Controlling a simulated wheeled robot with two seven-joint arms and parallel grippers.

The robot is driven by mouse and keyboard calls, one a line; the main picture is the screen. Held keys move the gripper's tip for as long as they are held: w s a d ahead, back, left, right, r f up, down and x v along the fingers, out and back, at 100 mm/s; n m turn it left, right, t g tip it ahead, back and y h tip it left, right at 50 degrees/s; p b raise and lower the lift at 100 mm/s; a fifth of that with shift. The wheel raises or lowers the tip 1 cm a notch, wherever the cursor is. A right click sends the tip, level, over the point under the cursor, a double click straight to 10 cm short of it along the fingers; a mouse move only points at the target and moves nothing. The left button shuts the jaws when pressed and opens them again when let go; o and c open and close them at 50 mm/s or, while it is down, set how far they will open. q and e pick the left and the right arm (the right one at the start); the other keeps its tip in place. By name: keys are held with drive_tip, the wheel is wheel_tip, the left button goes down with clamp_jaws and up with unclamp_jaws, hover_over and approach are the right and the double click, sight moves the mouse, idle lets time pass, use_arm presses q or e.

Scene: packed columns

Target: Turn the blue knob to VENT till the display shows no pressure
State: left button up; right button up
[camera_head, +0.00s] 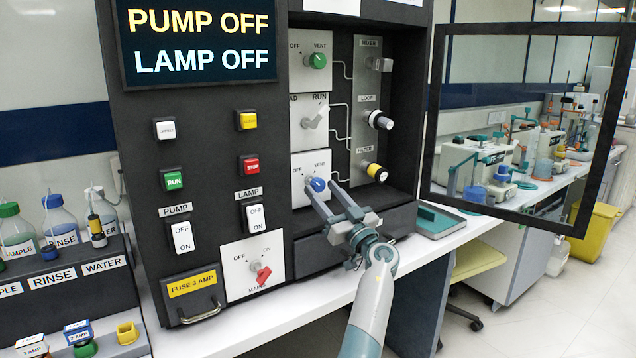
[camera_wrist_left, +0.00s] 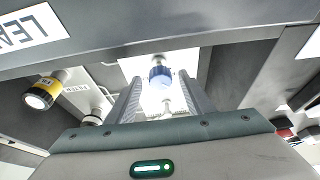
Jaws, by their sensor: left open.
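The blue knob (camera_head: 317,184) sits on a white plate marked OFF at left and VENT at right, the lowest of three plates in the column. I cannot tell which mark its pointer faces. My left gripper (camera_head: 323,188) is open at the knob, a finger to either side. In the left wrist view the knob (camera_wrist_left: 160,76) lies between the fingertips (camera_wrist_left: 160,80), with gaps; contact is not visible. The display (camera_head: 198,42) reads PUMP OFF and LAMP OFF; its top edge is cut off and no pressure reading shows. My right gripper is not in view.
Above are a grey RUN knob (camera_head: 314,117) and a green OFF/VENT knob (camera_head: 317,60). To the right, LOOP (camera_head: 380,120) and yellow FILTER (camera_head: 376,172) fittings stick out. A framed clear door (camera_head: 432,110) stands open at right. A red main switch (camera_head: 262,275) is lower left.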

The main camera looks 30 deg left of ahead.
sight(320, 188)
use_arm(q)
drive_tip(key=shift+x, duration=1.15)
drive_tip(key=shift+w+a+r, duration=0.15)
drive_tip(key=shift+a+r, duration=0.05)
drive_tip(key=shift+a, duration=0.2)
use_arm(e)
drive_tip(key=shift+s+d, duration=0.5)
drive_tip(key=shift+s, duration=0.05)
use_arm(q)
drive_tip(key=shift+c, duration=0.2)
drive_tip(key=c, duration=1)
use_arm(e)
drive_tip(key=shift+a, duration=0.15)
